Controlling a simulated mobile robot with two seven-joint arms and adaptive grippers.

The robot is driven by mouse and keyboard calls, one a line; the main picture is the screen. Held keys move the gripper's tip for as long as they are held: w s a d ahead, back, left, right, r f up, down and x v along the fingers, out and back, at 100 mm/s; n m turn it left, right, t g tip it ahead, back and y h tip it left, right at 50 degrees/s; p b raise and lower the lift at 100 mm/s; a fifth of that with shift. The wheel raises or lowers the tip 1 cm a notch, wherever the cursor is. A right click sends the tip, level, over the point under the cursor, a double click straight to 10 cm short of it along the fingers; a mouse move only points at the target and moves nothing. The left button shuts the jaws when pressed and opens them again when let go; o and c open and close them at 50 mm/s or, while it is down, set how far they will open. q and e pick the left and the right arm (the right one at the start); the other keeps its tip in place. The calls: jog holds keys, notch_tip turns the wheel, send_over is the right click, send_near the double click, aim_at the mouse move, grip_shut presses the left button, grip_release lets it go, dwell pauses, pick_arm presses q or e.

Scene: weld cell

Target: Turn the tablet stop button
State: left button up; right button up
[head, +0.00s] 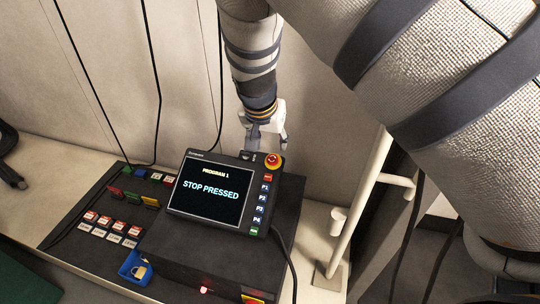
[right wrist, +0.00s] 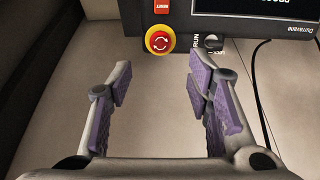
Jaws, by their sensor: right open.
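The tablet (head: 212,190) is a dark teach pendant whose screen reads "PROGRAM 1" and "STOP PRESSED". Its red stop button (head: 275,160) on a yellow collar sits at the top right corner. In the right wrist view the stop button (right wrist: 160,41) shows white curved arrows and lies just beyond the fingertips, nearly centred between them. My right gripper (head: 265,137) is just behind the tablet's top edge, close to the button. Its purple-padded fingers (right wrist: 159,68) are open, with nothing between them. My left gripper is not in view.
The tablet rests on a dark box (head: 180,245) with a black cable at its right. Tags and a blue tray (head: 135,268) with a padlock lie left and in front. A key switch marked RUN (right wrist: 213,42) is beside the button. A pale pipe frame (head: 357,200) stands at right.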

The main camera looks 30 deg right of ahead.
aim_at(272, 157)
jog(key=b+x, duration=0.1)
jog(key=x, duration=0.8)
grip_shut()
